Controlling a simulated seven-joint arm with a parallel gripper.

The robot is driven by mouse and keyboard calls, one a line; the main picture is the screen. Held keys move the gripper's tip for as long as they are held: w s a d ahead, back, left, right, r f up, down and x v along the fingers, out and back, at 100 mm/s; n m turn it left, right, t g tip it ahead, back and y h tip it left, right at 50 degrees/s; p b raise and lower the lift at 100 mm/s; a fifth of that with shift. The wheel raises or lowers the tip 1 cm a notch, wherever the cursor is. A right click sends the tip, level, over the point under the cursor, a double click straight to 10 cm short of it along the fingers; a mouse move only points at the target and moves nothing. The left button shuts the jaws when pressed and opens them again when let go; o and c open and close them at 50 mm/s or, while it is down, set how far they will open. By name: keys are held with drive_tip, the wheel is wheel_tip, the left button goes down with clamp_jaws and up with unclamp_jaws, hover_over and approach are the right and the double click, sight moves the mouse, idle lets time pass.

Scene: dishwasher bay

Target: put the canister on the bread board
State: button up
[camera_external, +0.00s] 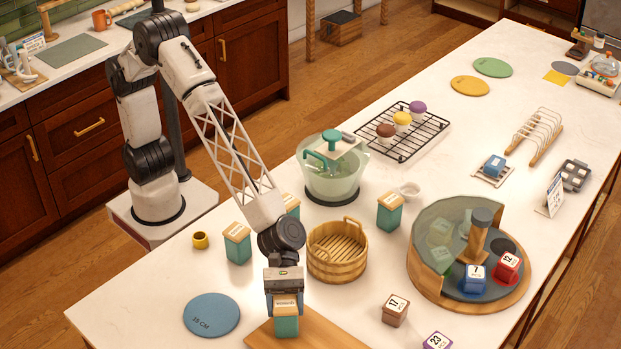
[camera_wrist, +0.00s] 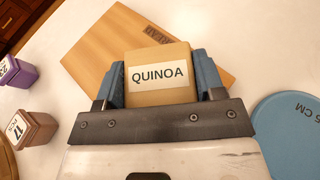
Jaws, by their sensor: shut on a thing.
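A teal canister with a tan lid labelled QUINOA (camera_wrist: 160,76) is between the blue fingers of my gripper (camera_wrist: 160,84). In the external view the same canister (camera_external: 286,327) hangs upright below my gripper (camera_external: 284,303), which is shut on it. The wooden bread board (camera_external: 325,337) lies at the front edge of the counter, partly cut off by the picture. The board (camera_wrist: 100,50) also shows behind the canister in the wrist view. The canister is over the board's left part; I cannot tell whether its base touches it.
Similar teal canisters stand at left (camera_external: 238,249) and centre (camera_external: 390,215), and one is partly hidden behind my arm. A blue round mat (camera_external: 211,315) lies left of the board. A wooden tub (camera_external: 337,262) is behind it. Numbered blocks (camera_external: 395,311) stand to the right.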

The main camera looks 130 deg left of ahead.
drive_tip(key=shift+f, duration=0.1)
drive_tip(key=o, duration=1.1)
drive_tip(key=shift+c, duration=0.2)
drive_tip(key=shift+v, duration=0.85)
drive_tip(key=v, duration=1)
drive_tip(key=shift+s+a, duration=0.1)
